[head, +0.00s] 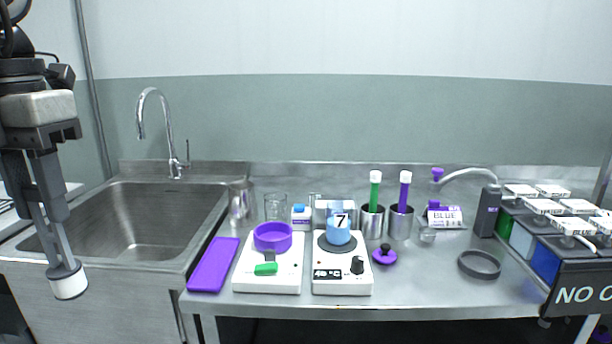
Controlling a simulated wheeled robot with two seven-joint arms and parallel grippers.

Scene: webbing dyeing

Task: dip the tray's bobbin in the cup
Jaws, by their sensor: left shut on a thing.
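My left gripper (63,264) hangs at the far left, pointing down, in front of the sink cabinet. It is shut on a short white cylinder (69,284), which looks like the bobbin, and holds it clear of the bench. A flat purple tray (212,266) lies on the bench just right of the sink, with nothing on it. A blue cup (338,232) marked 7 stands on a white stirrer plate (341,278), well to the right of my gripper. The inside of the cup is hidden. My right gripper is not in view.
A white device (287,281) with a purple ring dish (272,238) stands between tray and cup. Behind are glass beakers (275,208) and metal cups (372,221) holding green and purple sticks. A dark ring (479,265) lies right. The sink (130,222) has a tall faucet (172,140).

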